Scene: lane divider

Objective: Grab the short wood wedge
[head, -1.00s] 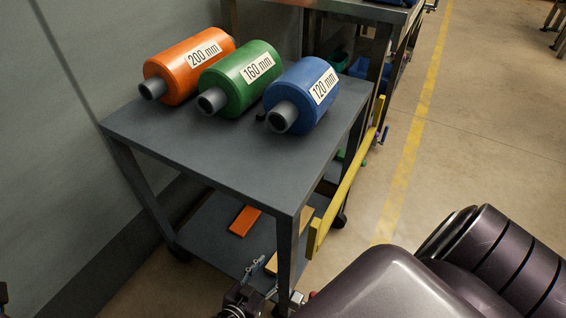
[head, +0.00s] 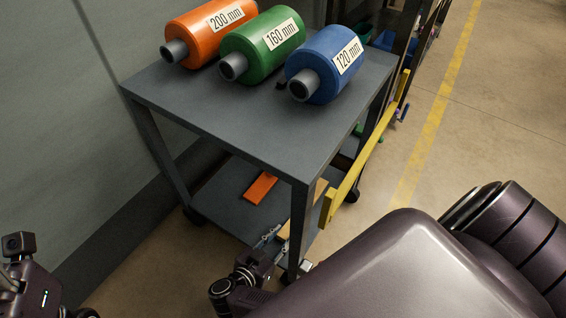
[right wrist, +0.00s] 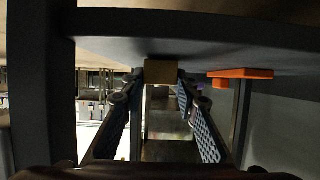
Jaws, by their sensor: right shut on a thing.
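The tan wood wedge (head: 319,188) lies on the lower shelf of the grey cart, partly hidden behind the near leg. Its end (right wrist: 158,70) shows between the fingertips in the right wrist view. My right gripper (head: 274,235) reaches in low beside the near leg; its two fingers (right wrist: 155,80) are closed on the wedge's near end. The wedge appears still at shelf level; whether it touches the shelf is unclear.
An orange piece (head: 261,187) lies on the lower shelf (head: 222,196) close by. The near leg (head: 301,225) stands right beside my right gripper. A yellow bar (head: 362,160) runs along the cart's right side. Orange, green and blue rollers (head: 325,78) rest on the top (head: 225,120).

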